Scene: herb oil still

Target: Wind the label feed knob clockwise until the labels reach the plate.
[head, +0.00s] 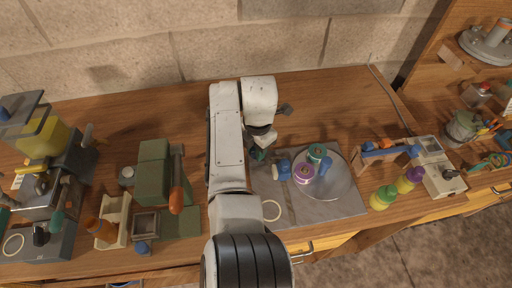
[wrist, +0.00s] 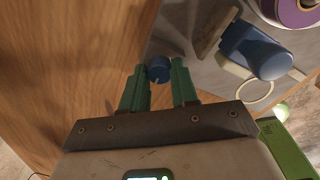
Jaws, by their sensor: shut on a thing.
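My gripper (wrist: 158,88) has green fingers, and they are shut on a small dark blue knob (wrist: 158,68) in the wrist view. The knob sits at the edge of a grey board (wrist: 185,45). In the head view my gripper (head: 259,155) is low at the left back part of this board (head: 335,208), and the knob is hidden there. A round grey plate (head: 338,185) lies on the board, bearing a purple spool (head: 303,174) and a teal spool (head: 316,152). A blue roller (head: 283,169) stands just right of my gripper. I cannot make out the labels.
A green press (head: 153,172) with an orange-handled lever stands left of my arm. Squeeze bottles (head: 383,197) and a pale device (head: 440,176) stand right of the board. The wooden bench is clear behind the board.

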